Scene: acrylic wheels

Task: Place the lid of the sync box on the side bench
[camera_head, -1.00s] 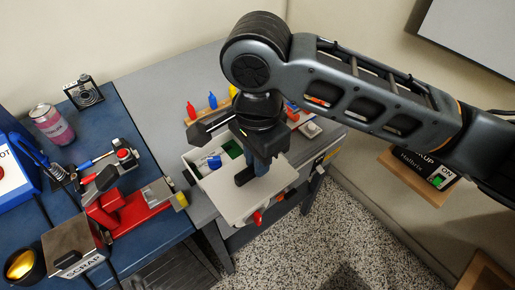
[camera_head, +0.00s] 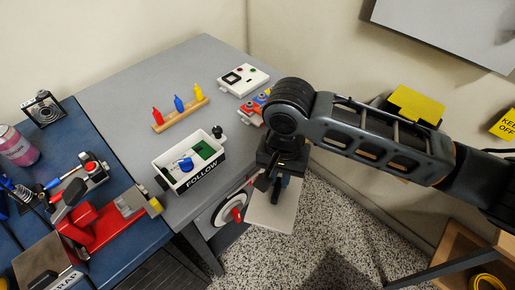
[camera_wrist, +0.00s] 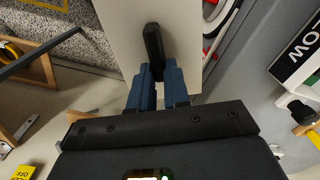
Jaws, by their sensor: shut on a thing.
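My gripper (camera_head: 276,186) is shut on the black handle of a flat, pale lid (camera_head: 272,212). In the head view the lid hangs in front of the grey bench's front edge, above the speckled floor. In the wrist view the blue fingers (camera_wrist: 157,77) grip the black handle, and the lid (camera_wrist: 125,28) spreads out beyond them. The white sync box (camera_head: 205,176), marked FOLLOW, stands open on the grey bench (camera_head: 110,100), left of my gripper. Inside it are a blue knob and a green board. I cannot tell which surface is the side bench.
Red, blue and yellow bottles stand in a wooden rack (camera_head: 182,115) on the grey bench. A white panel with buttons (camera_head: 243,79) lies at the back. A blue bench with a red fixture (camera_head: 100,228) is at left. A wooden box (camera_head: 455,272) is at lower right.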

